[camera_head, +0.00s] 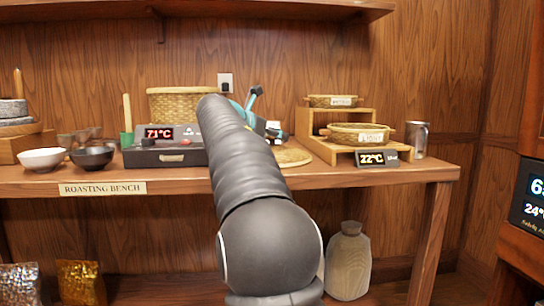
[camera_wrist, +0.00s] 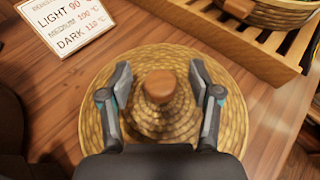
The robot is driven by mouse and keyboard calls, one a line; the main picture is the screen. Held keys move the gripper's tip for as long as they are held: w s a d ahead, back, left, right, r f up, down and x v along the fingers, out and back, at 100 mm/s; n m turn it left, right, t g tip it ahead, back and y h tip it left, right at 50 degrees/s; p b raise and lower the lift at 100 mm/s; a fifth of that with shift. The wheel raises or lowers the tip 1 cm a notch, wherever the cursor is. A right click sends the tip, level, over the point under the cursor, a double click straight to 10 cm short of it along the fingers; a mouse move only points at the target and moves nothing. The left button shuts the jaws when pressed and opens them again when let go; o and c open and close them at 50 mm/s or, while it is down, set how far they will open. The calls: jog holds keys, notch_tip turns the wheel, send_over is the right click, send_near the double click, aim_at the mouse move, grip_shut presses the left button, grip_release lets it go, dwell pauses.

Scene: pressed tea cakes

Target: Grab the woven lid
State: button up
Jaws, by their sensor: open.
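The woven lid (camera_wrist: 235,115) lies on the wooden bench, a round straw disc with a brown wooden knob (camera_wrist: 160,86) at its middle. In the head view the lid (camera_head: 293,157) shows only in part, to the right of my arm, which hides the rest. In the wrist view my gripper (camera_wrist: 160,84) is open above the lid, one finger on each side of the knob. A gap shows between each finger and the knob. I cannot tell how high the fingertips are above the lid.
A printed roast card (camera_wrist: 68,25) lies left of the lid. A slatted wooden stand (camera_head: 330,147) with labelled baskets (camera_head: 362,139) is close on the right. A roaster box (camera_head: 165,157) and a woven basket (camera_head: 180,108) are left of my arm. A metal cup (camera_head: 417,140) stands at the right end.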

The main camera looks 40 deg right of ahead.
grip_shut()
jog(key=shift+r, duration=0.1)
